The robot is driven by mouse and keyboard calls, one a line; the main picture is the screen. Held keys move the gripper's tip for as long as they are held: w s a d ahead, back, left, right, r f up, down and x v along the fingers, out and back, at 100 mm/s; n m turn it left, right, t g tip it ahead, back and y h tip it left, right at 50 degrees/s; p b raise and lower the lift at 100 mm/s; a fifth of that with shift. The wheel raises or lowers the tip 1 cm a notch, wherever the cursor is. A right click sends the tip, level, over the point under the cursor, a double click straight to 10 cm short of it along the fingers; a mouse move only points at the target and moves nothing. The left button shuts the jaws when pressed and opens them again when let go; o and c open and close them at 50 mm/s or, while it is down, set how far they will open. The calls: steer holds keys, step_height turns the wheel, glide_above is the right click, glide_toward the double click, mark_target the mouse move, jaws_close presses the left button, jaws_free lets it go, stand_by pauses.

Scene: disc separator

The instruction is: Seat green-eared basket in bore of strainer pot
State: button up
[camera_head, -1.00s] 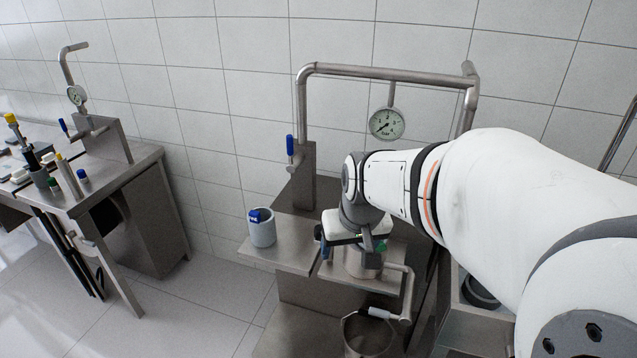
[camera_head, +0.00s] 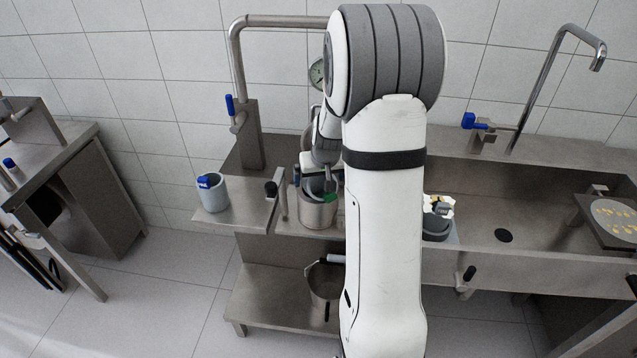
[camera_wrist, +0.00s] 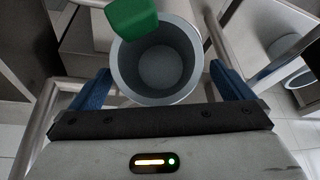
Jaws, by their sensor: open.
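The green-eared basket is a grey round cup with a green ear. In the wrist view I look down into the empty basket (camera_wrist: 160,66), its ear at the top left. In the head view its green ear (camera_head: 328,197) shows at the mouth of the steel strainer pot (camera_head: 316,216), mostly hidden by my arm and gripper. I cannot tell how deep the basket sits in the bore. My gripper (camera_wrist: 160,88) is open, with its blue fingers on either side of the basket's near rim. It is above the pot in the head view (camera_head: 318,184).
A grey cup with a blue ear (camera_head: 213,194) stands on the shelf to the left. A steel pail (camera_head: 325,285) is on the lower shelf. A sink (camera_head: 500,205) is at the right.

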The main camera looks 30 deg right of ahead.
mark_target(319, 195)
steer(key=shift+x, duration=1.6)
steer(key=shift+c, duration=0.6)
steer(key=c, duration=1.1)
steer(key=shift+c, duration=0.2)
step_height(319, 195, up, 10)
steer(key=shift+b, duration=0.35)
